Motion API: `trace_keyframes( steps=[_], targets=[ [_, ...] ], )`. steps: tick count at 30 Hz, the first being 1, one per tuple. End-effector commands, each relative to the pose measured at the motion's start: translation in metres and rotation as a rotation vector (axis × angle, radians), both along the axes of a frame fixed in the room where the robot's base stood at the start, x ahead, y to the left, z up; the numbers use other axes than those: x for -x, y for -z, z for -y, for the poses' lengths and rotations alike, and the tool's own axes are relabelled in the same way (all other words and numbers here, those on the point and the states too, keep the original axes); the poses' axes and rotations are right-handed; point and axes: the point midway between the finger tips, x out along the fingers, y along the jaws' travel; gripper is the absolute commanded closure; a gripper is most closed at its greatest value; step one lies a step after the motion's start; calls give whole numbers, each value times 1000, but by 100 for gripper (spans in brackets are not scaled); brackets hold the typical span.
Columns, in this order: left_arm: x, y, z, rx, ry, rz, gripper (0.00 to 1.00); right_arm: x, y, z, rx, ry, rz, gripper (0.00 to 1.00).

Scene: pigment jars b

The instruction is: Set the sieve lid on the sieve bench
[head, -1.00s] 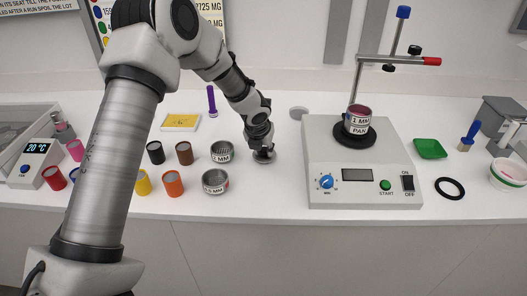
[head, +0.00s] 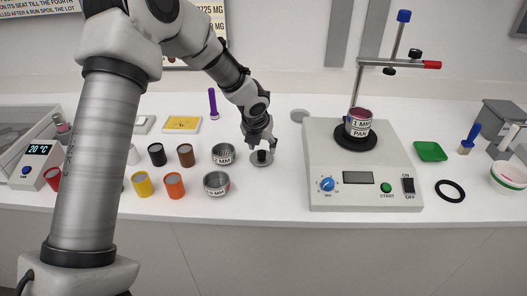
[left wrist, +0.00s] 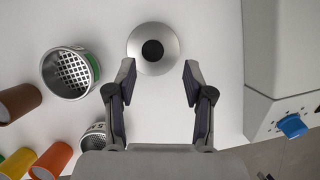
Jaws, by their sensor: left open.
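The sieve lid, a silver disc (head: 262,163) with a black knob, lies flat on the white bench top (head: 265,202), right of the two sieves. In the left wrist view the lid (left wrist: 168,60) is whole, just beyond my fingertips. My left gripper (head: 262,143) is open and empty above and beside the lid, apart from it. Its spread fingers (left wrist: 159,70) also show in the left wrist view. A 2 MM sieve (head: 222,153) and another sieve (head: 216,183) stand left of the lid. A sieve labelled 1 MM over a pan (head: 358,122) stands on the shaker (head: 330,150). My right gripper is not seen.
Several pigment jars, such as the orange one (head: 173,186) and the black one (head: 157,154), stand left of the sieves. A grey disc (head: 299,115) lies behind the lid. A rod stand (head: 397,40) rises behind the shaker. The bench front near the lid is clear.

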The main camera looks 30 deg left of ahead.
Motion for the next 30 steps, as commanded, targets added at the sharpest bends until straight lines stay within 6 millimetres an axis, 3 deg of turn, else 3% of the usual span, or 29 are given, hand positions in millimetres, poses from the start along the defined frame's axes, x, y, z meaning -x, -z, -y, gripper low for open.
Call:
trace_keyframes(
  steps=[3,9,30],
  targets=[
    [12,-32,4,0,-1,4,48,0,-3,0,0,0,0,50],
    [26,-65,8,0,0,1,48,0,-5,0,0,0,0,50],
    [28,-70,8,-1,1,0,48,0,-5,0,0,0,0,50]
  ],
)
